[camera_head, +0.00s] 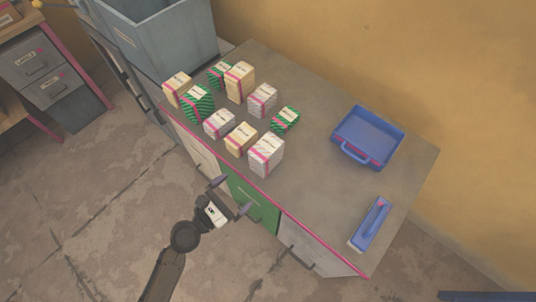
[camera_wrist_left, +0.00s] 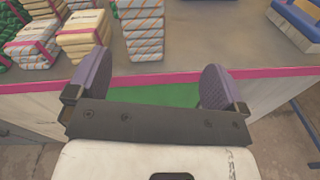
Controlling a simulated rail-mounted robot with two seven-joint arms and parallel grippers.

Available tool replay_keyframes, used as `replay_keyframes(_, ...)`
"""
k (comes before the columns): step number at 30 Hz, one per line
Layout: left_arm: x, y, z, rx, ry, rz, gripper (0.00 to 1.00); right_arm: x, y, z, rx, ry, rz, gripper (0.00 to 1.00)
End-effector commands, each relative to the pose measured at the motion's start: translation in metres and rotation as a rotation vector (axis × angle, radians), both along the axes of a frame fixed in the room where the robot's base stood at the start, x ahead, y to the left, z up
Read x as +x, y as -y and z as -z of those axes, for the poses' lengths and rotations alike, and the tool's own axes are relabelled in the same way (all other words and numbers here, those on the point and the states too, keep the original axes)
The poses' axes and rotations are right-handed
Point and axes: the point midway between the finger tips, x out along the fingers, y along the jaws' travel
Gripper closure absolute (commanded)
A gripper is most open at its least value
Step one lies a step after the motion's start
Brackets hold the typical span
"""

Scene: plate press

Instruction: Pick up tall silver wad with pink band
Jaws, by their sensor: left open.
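The tall silver wad with a pink band (camera_head: 266,154) stands upright on the grey counter, nearest the front edge in its group. In the left wrist view the tall striped wad (camera_wrist_left: 142,32) stands beyond the counter edge, between the fingers' directions and left of centre, its top cut off. My left gripper (camera_head: 231,195) is open and empty in front of the counter's green drawer, short of the wad and not touching it. Its two purple fingers also show in the left wrist view (camera_wrist_left: 156,85). My right gripper is not in view.
A cream wad (camera_head: 240,139) stands close left of it, with a shorter silver wad (camera_head: 219,124) and a green wad (camera_head: 285,120) nearby. A blue tray (camera_head: 367,138) and a blue-handled tool (camera_head: 370,222) lie to the right. The counter between is clear.

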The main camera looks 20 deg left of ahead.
Motion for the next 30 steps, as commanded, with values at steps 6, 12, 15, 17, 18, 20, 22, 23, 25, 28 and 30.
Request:
replay_keyframes(6,0.018,-0.009,-0.004,-0.196,-0.025,-0.069,0.02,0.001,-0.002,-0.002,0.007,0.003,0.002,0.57)
replay_keyframes(12,0.051,0.003,-0.005,-0.213,-0.026,-0.071,0.02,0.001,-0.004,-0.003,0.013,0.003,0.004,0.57)
replay_keyframes(15,0.065,0.009,-0.005,-0.212,-0.027,-0.071,0.02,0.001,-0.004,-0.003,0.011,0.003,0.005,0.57)
replay_keyframes(17,0.073,0.011,-0.005,-0.210,-0.026,-0.071,0.02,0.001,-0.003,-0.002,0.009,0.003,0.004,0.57)
replay_keyframes(18,0.077,0.013,-0.004,-0.210,-0.027,-0.071,0.02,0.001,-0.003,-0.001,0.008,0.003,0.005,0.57)
replay_keyframes(20,0.082,0.015,-0.005,-0.209,-0.027,-0.071,0.02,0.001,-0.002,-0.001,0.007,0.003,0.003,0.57)
replay_keyframes(22,0.086,0.017,-0.004,-0.208,-0.028,-0.070,0.02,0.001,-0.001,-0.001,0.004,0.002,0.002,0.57)
replay_keyframes(23,0.087,0.017,-0.004,-0.208,-0.029,-0.070,0.02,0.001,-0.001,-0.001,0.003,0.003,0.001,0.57)
replay_keyframes(25,0.089,0.018,-0.005,-0.208,-0.029,-0.070,0.02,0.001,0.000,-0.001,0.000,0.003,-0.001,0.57)
replay_keyframes(28,0.095,0.020,-0.006,-0.208,-0.028,-0.070,0.02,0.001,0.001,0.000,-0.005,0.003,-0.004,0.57)
replay_keyframes(30,0.103,0.023,-0.008,-0.208,-0.026,-0.069,0.02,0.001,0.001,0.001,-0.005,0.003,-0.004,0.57)
